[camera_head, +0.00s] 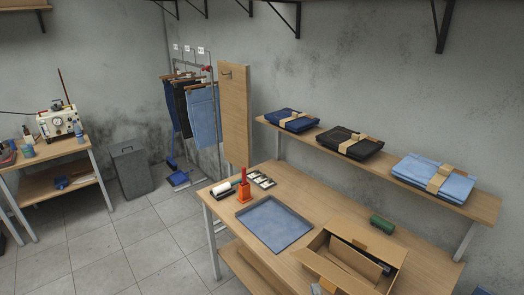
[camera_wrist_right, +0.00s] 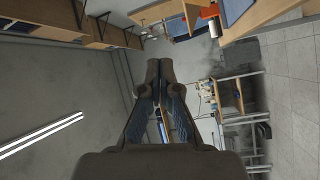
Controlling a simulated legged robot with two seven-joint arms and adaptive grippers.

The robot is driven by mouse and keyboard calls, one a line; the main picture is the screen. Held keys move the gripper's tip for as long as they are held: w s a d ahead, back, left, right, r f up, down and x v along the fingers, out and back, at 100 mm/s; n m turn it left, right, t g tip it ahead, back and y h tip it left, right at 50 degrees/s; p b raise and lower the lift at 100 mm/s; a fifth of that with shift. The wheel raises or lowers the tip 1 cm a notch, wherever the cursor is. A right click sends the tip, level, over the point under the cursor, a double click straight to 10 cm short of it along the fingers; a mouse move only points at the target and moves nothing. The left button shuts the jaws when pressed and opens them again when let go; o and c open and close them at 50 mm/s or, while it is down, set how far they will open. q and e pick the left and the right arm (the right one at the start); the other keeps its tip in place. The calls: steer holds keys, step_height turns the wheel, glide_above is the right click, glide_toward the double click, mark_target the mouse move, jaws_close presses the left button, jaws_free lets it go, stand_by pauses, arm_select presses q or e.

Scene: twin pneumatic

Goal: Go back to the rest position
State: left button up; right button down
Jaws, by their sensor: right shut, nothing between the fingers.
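My right gripper (camera_wrist_right: 159,70) shows in the right wrist view with its two fingertips together and nothing between them. It is in open air, apart from the furniture around it. In the head view, a small grey piece at the bottom edge by the box may be part of it, but too little shows to be sure. My left gripper is in neither view.
A workbench (camera_head: 228,205) holds a blue tray (camera_head: 283,222), an open cardboard box (camera_head: 338,272), a green roll (camera_head: 382,224) and an orange holder (camera_head: 244,191). A raised shelf (camera_head: 484,204) carries folded denim stacks. Open tiled floor (camera_head: 130,252) lies left.

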steer(key=s+d+f+m+g+h, duration=0.2)
steer(key=s+d+f+m+g, duration=0.15)
steer(key=s+f+m, duration=0.35)
steer(key=s+d+f+m+g+h, duration=0.15)
steer(key=s+f+g, duration=0.3)
steer(key=f, duration=0.45)
steer(key=s+f+m+g+y, duration=0.1)
steer(key=s+f+m+g, duration=0.25)
steer(key=s, duration=0.45)
steer(key=s+f+m+g, duration=0.2)
steer(key=s+f+g, duration=0.2)
steer(key=s, duration=0.4)
steer(key=s+f+g, duration=0.1)
steer(key=s+f, duration=0.2)
steer(key=f, duration=2.6)
steer(key=s+d+f+g, duration=0.1)
steer(key=s+d+f, duration=0.2)
steer(key=s+f, duration=1)
steer(key=s, duration=0.4)
steer(key=shift+d+f+n, duration=0.2)
steer(key=shift+f+n, duration=0.1)
steer(key=shift+f, duration=0.1)
